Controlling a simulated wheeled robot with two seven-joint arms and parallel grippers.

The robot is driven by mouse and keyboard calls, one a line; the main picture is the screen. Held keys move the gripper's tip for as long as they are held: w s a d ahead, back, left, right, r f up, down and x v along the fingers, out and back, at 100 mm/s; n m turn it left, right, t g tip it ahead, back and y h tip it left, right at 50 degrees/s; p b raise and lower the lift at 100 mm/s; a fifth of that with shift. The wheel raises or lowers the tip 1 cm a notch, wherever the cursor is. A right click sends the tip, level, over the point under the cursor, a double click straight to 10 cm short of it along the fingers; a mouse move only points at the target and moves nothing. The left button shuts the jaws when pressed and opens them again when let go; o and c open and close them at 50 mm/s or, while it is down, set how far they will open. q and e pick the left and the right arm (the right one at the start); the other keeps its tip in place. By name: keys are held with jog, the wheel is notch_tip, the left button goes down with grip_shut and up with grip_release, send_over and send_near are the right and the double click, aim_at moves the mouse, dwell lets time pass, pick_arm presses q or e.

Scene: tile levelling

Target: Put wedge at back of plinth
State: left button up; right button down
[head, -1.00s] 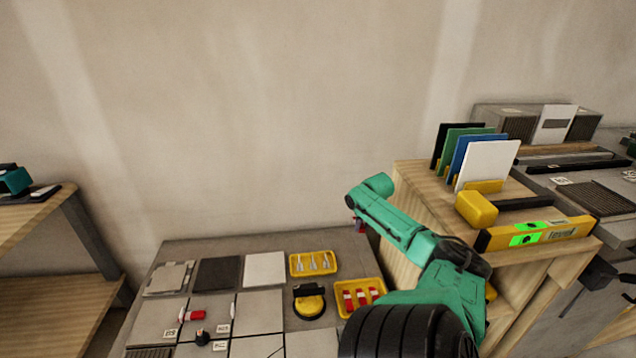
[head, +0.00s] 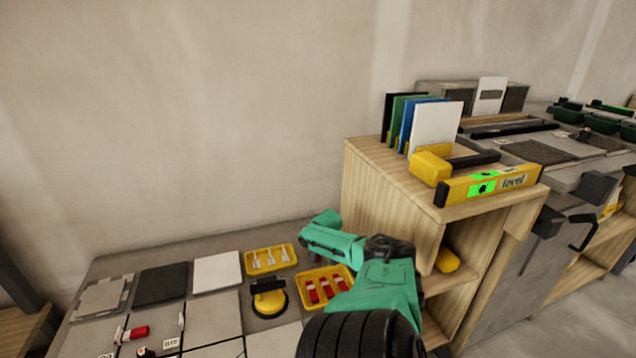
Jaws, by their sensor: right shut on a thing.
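My right gripper (head: 308,240) is above the back edge of the grey worktop, left of the wooden cabinet. Its fingers are mostly hidden by my own wrist and forearm. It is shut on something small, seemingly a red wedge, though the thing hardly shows. Several red-and-white wedges (head: 326,289) lie in a yellow tray (head: 306,275) just below the gripper. Another red wedge-like piece (head: 137,332) lies on the tiles at the lower left. I cannot tell which thing is the plinth. My left gripper is out of view.
A yellow tray of white pieces (head: 269,259) and a black-and-yellow suction cup (head: 268,298) sit left of my arm. Tiles (head: 217,272) cover the worktop's left part. The wooden cabinet (head: 385,190) rises close right, with a yellow level (head: 490,186) on top.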

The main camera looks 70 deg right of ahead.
jog(key=shift+f, duration=0.3)
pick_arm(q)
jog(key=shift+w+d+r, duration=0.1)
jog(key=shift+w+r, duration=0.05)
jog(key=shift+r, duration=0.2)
pick_arm(e)
jog(key=shift+r, duration=0.1)
jog(key=c, duration=0.7)
grip_release()
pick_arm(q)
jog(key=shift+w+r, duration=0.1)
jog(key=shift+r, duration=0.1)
